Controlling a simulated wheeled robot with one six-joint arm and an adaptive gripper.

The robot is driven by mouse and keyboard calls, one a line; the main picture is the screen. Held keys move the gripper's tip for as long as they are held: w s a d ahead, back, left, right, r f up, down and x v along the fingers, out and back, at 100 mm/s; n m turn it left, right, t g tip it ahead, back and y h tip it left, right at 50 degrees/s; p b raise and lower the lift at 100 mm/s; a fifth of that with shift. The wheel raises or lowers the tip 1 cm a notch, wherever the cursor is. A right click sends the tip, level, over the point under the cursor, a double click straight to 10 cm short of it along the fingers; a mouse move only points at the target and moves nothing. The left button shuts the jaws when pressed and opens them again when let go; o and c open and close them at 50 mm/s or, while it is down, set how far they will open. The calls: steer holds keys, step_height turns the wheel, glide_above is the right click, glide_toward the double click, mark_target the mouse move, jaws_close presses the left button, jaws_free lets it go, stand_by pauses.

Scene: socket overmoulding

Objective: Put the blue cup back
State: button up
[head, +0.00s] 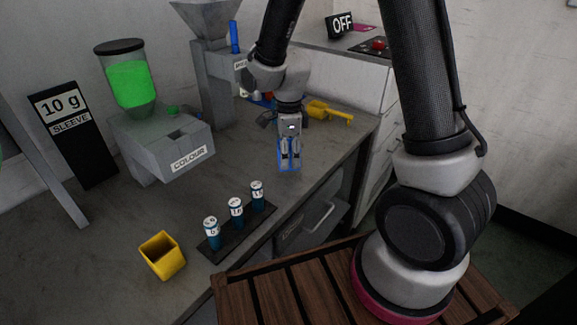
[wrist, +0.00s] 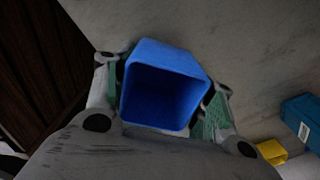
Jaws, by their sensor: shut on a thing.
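The blue cup (wrist: 165,85) fills the middle of the wrist view, its open mouth facing the camera and its inside dark. My gripper (wrist: 160,100) has a green-padded finger on each side of the cup and is shut on it. In the head view the cup (head: 289,160) shows as a blue outline around the fingers of my gripper (head: 289,150). It is held over the right part of the grey bench, near the front edge. How far it is above the surface I cannot tell.
A yellow cup (head: 162,256) and a dark rack (head: 240,232) with three blue-and-white vials stand at the front. The COLOUR dispenser (head: 165,140) is at left. A yellow scoop-like thing (head: 325,111) lies behind my gripper. The bench (head: 110,225) is bare at front left.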

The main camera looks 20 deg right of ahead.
steer(key=shift+f, duration=2)
steer(key=shift+f, duration=0.15)
steer(key=o, duration=1)
steer(key=shift+c, duration=0.2)
